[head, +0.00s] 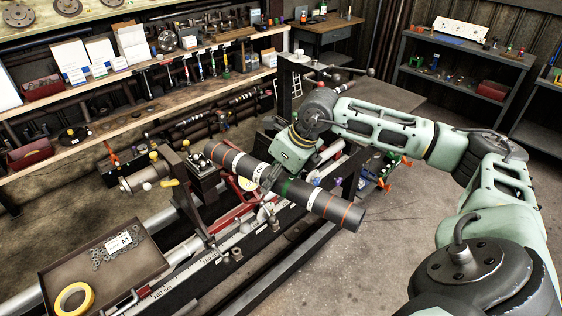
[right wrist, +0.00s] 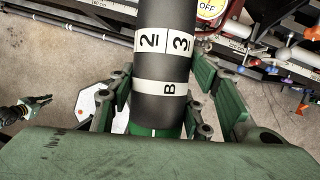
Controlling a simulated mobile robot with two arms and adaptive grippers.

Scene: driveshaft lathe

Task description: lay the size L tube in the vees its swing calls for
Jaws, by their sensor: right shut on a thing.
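A dark grey tube (head: 330,207) with orange rings, white label bands and a green band is held above the lathe bed, lying slantwise in the head view. In the right wrist view the tube (right wrist: 163,60) shows bands marked "2", "3" and "B". My right gripper (head: 276,181) is shut around its middle, by the green band; its fingers (right wrist: 160,100) flank the tube in the wrist view. No size letter is readable on the tube. A scale rule (head: 190,268) runs along the bed below. Vees under the tube cannot be made out clearly.
A brown tray (head: 65,262) with metal parts, an "M" card and a yellow tape roll (head: 73,299) sits at the lower left. A dark upright block (head: 180,185) stands on the bed left of the tube. A workbench (head: 120,85) runs behind. Floor at right is clear.

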